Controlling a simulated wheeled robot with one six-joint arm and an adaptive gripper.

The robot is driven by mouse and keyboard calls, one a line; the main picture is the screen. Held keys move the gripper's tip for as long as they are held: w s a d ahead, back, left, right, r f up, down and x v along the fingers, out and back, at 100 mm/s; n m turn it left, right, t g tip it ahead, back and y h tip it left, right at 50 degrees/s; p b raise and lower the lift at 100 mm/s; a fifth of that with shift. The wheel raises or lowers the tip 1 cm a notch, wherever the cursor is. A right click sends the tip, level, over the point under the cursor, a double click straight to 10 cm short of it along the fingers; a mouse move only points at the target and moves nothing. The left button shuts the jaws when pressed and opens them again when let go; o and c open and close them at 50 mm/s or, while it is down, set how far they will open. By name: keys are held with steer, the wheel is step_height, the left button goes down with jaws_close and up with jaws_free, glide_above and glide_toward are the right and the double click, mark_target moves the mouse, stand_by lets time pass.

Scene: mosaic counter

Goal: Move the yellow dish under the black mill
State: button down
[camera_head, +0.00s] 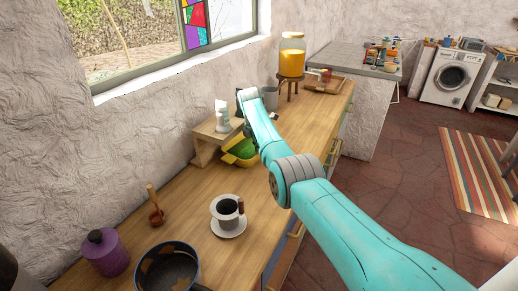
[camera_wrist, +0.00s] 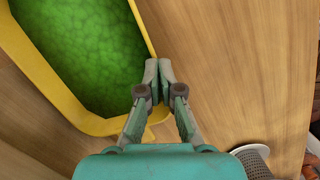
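The yellow dish (camera_head: 228,158) with green contents is on the wooden counter, beside a small wooden stand (camera_head: 203,153) against the wall. It fills the upper left of the wrist view (camera_wrist: 90,126). My gripper (camera_wrist: 158,75) is at a corner of the dish, with its fingers close together. One fingertip is inside the rim and one outside, so it looks shut on the rim. In the head view my arm hides the gripper and part of the dish. I cannot clearly make out a black mill; a white item (camera_head: 222,115) stands on the stand, and my arm covers the area beside it.
A grey cup (camera_head: 270,96) and a yellow jar (camera_head: 291,58) are farther back. Bare counter lies between the cup and dish.

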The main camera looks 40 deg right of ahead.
steer(key=shift+s+a+f, duration=0.1)
steer(key=shift+a+f, duration=0.25)
steer(key=shift+f, duration=0.15)
steer(key=shift+r, duration=1.05)
step_height(320, 180, up, 11)
steer(key=a, duration=0.1)
steer(key=shift+w+a, duration=0.2)
steer(key=shift+a, duration=0.2)
steer(key=shift+f, duration=0.15)
